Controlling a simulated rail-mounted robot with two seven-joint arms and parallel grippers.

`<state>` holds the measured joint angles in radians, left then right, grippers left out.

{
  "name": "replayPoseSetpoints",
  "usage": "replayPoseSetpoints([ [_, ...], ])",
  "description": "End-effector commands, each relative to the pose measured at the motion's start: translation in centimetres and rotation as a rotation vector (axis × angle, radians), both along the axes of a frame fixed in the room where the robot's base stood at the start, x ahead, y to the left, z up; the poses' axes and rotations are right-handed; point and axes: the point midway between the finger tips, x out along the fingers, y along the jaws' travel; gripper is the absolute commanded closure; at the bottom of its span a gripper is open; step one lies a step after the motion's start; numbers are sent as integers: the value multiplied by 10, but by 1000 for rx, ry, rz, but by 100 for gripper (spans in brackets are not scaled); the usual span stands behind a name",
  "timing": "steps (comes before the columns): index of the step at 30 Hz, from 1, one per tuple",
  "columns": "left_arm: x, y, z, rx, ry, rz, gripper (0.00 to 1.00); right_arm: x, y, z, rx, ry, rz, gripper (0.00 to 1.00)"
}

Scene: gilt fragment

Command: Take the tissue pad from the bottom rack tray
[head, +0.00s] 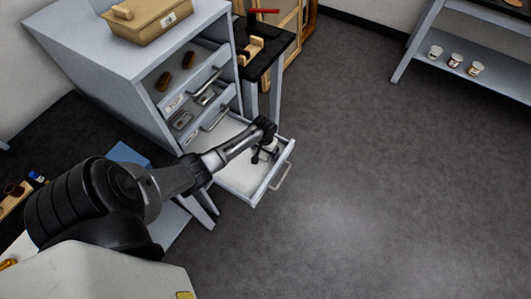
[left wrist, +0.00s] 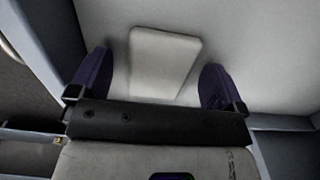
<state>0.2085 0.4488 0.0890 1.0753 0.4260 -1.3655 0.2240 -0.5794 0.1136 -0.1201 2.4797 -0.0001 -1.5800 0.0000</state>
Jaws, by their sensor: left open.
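The tissue pad (left wrist: 165,58) is a flat, pale, roughly square pad lying on the white floor of the pulled-out bottom tray (head: 236,178). In the left wrist view it sits between and slightly beyond the two dark fingers of my left gripper (left wrist: 155,80), with a gap on each side. In the head view my left gripper (head: 264,155) points down inside the tray, and its wrist and fingers mostly hide the pad. The gripper is open and holds nothing. I cannot tell how far the fingertips are above the tray floor. My right gripper is not in view.
The tray slides out of a grey rack (head: 130,85) with other partly open trays (head: 200,90) above it. A tan box (head: 140,20) stands on top. A black-topped stand (head: 262,50) is behind. Open floor (head: 370,170) lies to the right.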

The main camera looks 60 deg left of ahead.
Motion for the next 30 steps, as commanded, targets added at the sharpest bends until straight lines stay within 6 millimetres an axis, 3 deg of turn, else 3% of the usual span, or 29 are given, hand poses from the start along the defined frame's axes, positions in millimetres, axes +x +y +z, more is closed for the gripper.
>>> replayPoseSetpoints([
  [7, 0, 0, -3, 0, -1, -1, 4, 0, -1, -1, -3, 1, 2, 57],
  [24, 0, 0, -3, 1, 0, -1, 57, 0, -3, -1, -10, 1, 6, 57],
  [30, 0, 0, -2, 1, 0, -1, 57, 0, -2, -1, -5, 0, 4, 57],
])
